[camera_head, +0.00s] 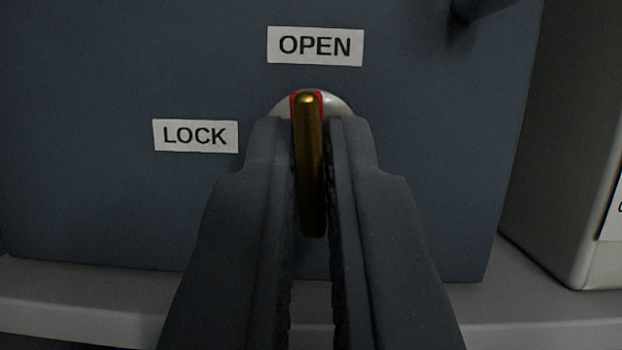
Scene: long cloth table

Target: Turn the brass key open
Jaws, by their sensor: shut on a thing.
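The brass key (311,170) sticks out of a round pale lock plate (338,103) on the front of a dark blue-grey box (110,60). The key's bow stands upright, in line with the OPEN label (315,46) above it. A red mark shows around the key's top end. The LOCK label (195,136) is to the left of the plate. My gripper (312,150) is shut on the key, one finger on each side. The fingers hide most of the lower part of the plate.
A dark handle (480,8) juts from the box at the upper right. A pale grey cabinet (570,120) stands close on the right. The box rests on a light grey ledge (80,295).

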